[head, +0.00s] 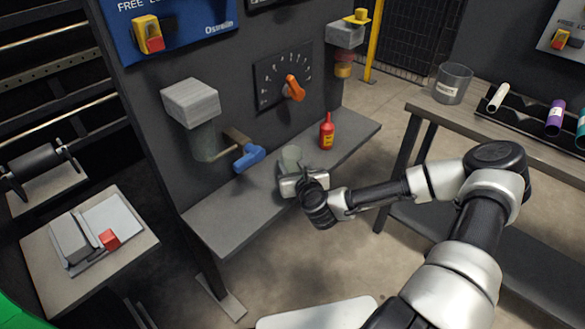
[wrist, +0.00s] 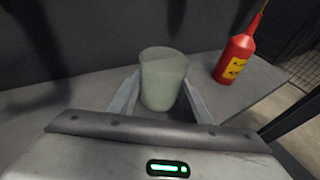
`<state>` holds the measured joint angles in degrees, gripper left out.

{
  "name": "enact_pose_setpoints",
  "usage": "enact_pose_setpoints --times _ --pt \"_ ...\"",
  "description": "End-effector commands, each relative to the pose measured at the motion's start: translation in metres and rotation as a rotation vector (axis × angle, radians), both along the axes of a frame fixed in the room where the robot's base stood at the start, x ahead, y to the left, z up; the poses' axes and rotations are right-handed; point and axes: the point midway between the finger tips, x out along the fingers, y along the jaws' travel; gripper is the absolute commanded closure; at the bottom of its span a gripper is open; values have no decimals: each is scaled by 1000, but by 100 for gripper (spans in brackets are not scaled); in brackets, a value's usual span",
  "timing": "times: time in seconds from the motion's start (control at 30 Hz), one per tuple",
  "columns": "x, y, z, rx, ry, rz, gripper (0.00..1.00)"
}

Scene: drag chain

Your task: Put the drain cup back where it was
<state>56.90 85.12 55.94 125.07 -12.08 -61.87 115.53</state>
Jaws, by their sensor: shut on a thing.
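The drain cup (head: 291,158) is a translucent, pale greenish cup. It stands roughly upright between the fingers of my gripper (head: 289,180), over the grey shelf (head: 225,222) along the panel. In the wrist view the cup (wrist: 164,75) shows between the two fingers, which are shut on it, one on each side. I cannot tell whether its base touches the shelf. A grey block with a clear greenish bowl (head: 203,140) is fixed to the panel, up and left of the cup. A blue-handled valve (head: 248,158) sticks out beside that bowl.
A red bottle (head: 327,132) stands on the shelf right of the cup; it also shows in the wrist view (wrist: 235,58). An orange dial knob (head: 293,88) is on the panel above. The shelf's left part is clear. A table (head: 510,142) stands at right.

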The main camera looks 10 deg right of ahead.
Motion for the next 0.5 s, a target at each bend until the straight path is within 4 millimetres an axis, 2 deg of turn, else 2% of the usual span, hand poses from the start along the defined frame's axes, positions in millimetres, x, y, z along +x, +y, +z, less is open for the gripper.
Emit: enact_pose_setpoints --times 0.4,0.43,0.5 --pt "0 0 -8 0 -2 -1 81" --pt "0 0 -7 -1 -2 0 51" --pt "0 0 -6 -1 -2 -1 39"
